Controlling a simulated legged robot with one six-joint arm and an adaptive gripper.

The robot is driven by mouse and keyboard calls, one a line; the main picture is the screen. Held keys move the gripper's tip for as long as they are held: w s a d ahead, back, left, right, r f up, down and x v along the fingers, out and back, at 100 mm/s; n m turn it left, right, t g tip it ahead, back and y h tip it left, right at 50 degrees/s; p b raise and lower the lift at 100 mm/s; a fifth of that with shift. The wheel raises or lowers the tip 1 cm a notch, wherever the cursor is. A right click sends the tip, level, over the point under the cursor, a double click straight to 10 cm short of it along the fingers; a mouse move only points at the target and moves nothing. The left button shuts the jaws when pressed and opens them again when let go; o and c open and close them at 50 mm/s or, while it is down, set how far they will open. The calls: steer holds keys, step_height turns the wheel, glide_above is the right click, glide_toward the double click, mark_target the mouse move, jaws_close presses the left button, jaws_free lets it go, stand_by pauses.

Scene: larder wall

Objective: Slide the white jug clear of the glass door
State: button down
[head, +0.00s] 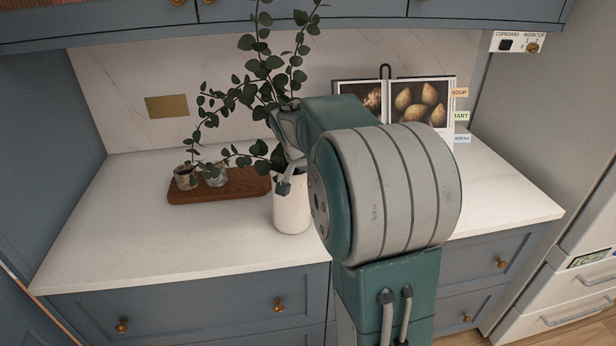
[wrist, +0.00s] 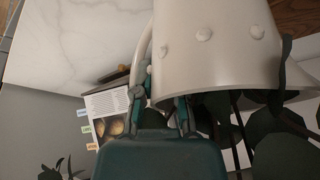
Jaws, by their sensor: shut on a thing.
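The white jug (head: 291,205) stands upright on the pale worktop, holding tall leafy eucalyptus branches (head: 262,68). In the wrist view the jug (wrist: 215,50) appears upside down, with raised dots on its side and its curved handle (wrist: 139,62) at the left. My gripper (head: 285,180) is at the jug's upper part, partly hidden by my arm. In the wrist view my gripper's fingers (wrist: 162,105) are closed at the handle side near the rim. The exact contact is partly hidden. I cannot make out a glass door in either view.
A wooden board (head: 235,186) with small pots (head: 186,177) lies left of the jug. An open cookbook (head: 437,103) with coloured tabs stands behind, at the right. Blue cupboards (head: 330,32) hang above. The worktop's front left (head: 150,250) is clear.

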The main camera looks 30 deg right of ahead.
steer(key=shift+s+a+f, duration=0.1)
steer(key=c, duration=0.6)
jaws_free()
steer(key=v, duration=1.2)
